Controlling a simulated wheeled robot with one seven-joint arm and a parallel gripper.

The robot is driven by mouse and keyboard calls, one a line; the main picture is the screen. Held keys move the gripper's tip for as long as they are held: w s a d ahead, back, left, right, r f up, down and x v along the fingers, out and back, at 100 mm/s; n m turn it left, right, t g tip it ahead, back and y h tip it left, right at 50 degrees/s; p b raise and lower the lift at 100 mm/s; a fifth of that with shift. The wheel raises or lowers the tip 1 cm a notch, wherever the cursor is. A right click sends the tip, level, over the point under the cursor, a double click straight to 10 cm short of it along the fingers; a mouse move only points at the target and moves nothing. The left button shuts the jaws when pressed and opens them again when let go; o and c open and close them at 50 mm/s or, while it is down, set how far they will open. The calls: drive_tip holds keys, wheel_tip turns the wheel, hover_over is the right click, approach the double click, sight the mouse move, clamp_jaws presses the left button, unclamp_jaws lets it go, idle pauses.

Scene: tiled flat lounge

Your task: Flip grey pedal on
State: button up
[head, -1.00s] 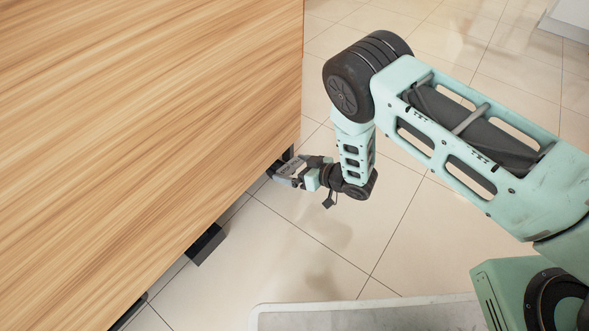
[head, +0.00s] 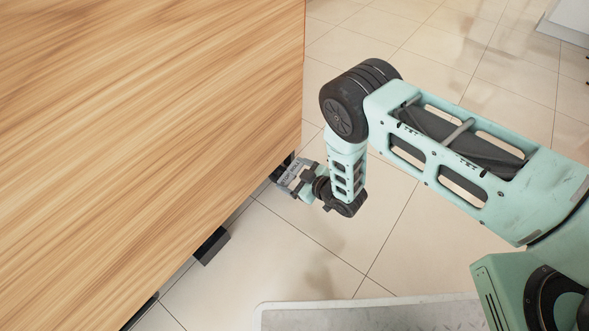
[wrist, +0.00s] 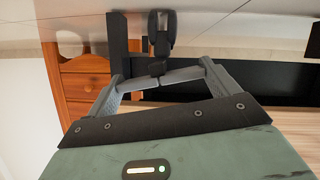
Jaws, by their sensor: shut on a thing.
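A dark grey pedal (wrist: 161,34) shows at the top centre of the wrist view, with its near end between my fingertips. My gripper (wrist: 158,79) is shut on it; the fingers hide part of the grip. In the head view my gripper (head: 284,173) is low, at the bottom right corner of the large wooden piece (head: 150,130), close to the floor. The pedal is mostly hidden there by the gripper and the wooden edge, so I cannot tell its tilt.
A dark block (head: 212,246) juts out under the wooden piece's lower edge. A pale grey slab (head: 370,313) lies at the bottom. The tiled floor (head: 330,245) right of the wooden piece is clear. An orange-brown drawer cabinet (wrist: 84,85) stands in the wrist view.

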idle(0.3)
drive_tip(key=o, duration=0.8)
drive_tip(key=shift+c, duration=0.2)
drive_tip(key=shift+d, duration=0.1)
drive_tip(key=shift+s+d+r, duration=0.2)
drive_tip(key=shift+s, duration=0.05)
drive_tip(key=p+v, duration=0.8)
drive_tip(key=v, duration=0.8)
drive_tip(key=shift+s+p, duration=0.35)
drive_tip(key=shift+p, duration=0.05)
drive_tip(key=shift+d, duration=0.15)
